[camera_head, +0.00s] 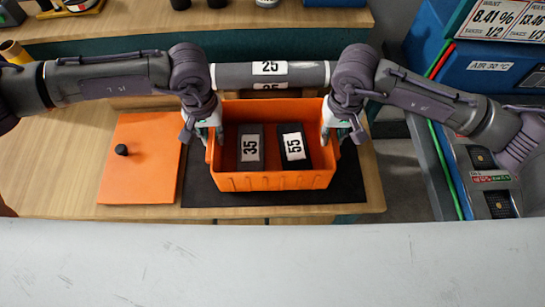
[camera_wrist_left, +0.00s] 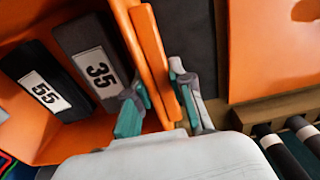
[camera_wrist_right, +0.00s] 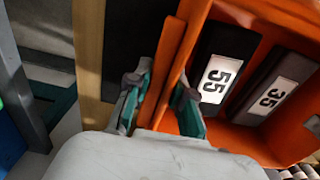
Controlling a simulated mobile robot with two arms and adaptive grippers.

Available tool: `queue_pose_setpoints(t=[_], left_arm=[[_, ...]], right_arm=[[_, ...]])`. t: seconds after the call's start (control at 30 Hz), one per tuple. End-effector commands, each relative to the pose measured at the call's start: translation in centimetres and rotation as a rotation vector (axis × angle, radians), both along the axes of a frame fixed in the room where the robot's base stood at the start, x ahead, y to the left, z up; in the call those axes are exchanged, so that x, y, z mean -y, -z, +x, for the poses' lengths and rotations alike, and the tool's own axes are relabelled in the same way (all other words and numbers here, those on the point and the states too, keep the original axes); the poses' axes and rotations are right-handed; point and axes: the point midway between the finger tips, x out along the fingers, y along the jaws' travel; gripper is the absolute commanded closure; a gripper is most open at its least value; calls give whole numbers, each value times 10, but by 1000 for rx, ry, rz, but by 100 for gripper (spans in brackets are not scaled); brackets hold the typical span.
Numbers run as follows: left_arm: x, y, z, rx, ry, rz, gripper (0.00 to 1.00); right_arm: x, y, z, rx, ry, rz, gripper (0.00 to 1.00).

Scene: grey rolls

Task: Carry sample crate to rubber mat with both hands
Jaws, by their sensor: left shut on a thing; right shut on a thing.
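The orange sample crate (camera_head: 275,181) is over the black rubber mat (camera_head: 352,185) in the head view; I cannot tell whether it touches the mat. It holds a grey block (camera_head: 250,160) labelled 35 and a darker block (camera_head: 293,162) labelled 55. My left gripper (camera_head: 212,132) is shut on the crate's left wall; the left wrist view shows the fingers either side of that wall (camera_wrist_left: 155,65). My right gripper (camera_head: 332,130) is shut on the right wall, which shows between the fingers in the right wrist view (camera_wrist_right: 182,75).
An orange panel with a black knob (camera_head: 130,185) lies left of the mat on the wooden table (camera_head: 65,170). A grey roll (camera_head: 305,74) labelled 25 lies behind the crate. A blue machine (camera_head: 490,75) stands at the right, past the table edge.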

Motion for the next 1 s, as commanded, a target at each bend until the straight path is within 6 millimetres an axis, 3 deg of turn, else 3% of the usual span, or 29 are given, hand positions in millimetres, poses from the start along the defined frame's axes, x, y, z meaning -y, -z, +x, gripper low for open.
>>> queue_pose_setpoints(t=[0.07, 0.1, 0.23, 0.63, 1.0], left_arm=[[-2, 10, 1, 1, -3, 6, 100], [-2, 6, 0, 0, -3, 6, 73], [-2, 5, 0, -1, -2, 5, 53], [-1, -3, 1, 2, -1, 2, 53], [-1, -77, 1, 4, -2, 1, 53]], right_arm=[[3, 10, 1, 0, 4, -7, 100], [3, 6, 0, -1, 4, -7, 73], [2, 5, 0, -1, 3, -6, 53], [0, 5, 0, 0, 1, -1, 53], [0, 5, 0, 0, 0, -1, 53]])
